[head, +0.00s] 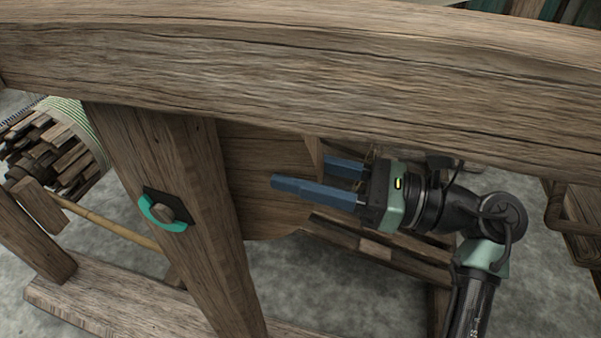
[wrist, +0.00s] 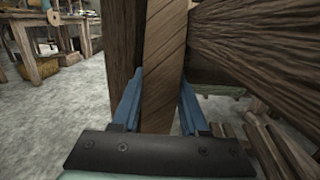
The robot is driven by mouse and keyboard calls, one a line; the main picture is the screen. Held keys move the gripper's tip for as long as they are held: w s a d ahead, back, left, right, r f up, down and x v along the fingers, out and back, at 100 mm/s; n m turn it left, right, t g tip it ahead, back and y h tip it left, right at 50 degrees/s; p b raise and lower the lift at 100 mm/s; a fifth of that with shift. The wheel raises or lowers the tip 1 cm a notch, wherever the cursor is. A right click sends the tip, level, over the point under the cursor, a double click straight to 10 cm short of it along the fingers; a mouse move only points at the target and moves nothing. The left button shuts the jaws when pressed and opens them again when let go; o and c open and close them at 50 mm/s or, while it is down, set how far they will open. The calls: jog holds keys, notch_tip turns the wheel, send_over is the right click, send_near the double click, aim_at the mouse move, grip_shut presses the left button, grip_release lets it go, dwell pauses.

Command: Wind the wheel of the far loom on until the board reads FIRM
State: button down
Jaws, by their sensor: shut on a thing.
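A broad wooden disc (head: 268,185), which looks like the wheel, stands behind the loom's post in the head view, its top hidden by the thick beam. My gripper (head: 300,171) reaches it from the right, one blue finger in front of its edge and the other behind. In the wrist view, an upright wooden piece (wrist: 161,65) with slanted grain, seemingly the wheel's edge, stands between the fingers of my gripper (wrist: 160,98). My gripper is shut on it. No board with a reading is in view.
The thick beam (head: 300,75) crosses above my gripper. The post (head: 180,185) left of the wheel carries a dark plate with a teal arc (head: 160,216) and a round wooden peg. A slatted roller (head: 45,150) is at far left. Grey floor is open below.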

jog(key=shift+c, duration=2.1)
grip_release()
